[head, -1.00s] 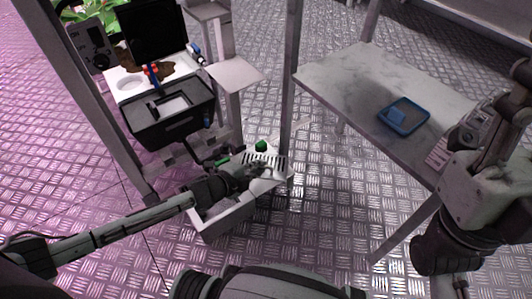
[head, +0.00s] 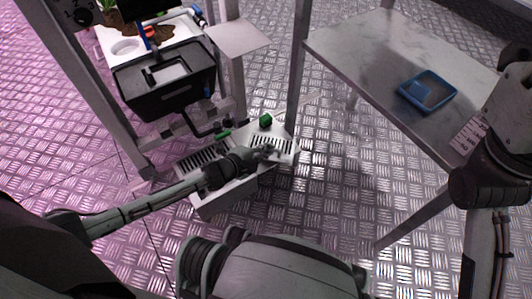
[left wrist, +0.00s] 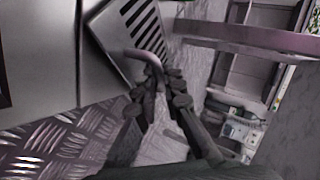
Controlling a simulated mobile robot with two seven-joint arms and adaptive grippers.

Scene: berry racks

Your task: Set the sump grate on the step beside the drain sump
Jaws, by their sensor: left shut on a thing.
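The drain sump (head: 228,196) is a pale box on the floor below the black bin in the head view. A slotted pale panel (head: 200,160) shows at its left, partly hidden by my left arm. The sump grate (head: 282,147), a pale plate with dark slots, is at the sump's right end; it also shows in the left wrist view (left wrist: 142,22). My left gripper (head: 270,152) is shut on the grate's curved handle (left wrist: 128,53). The step by the sump is largely hidden, and whether the grate touches it I cannot tell. My right gripper is out of view.
A green knob (head: 265,121) stands just behind the grate. A black bin (head: 165,82) and grey posts (head: 300,65) stand above and around the sump. The patterned metal floor in front is clear.

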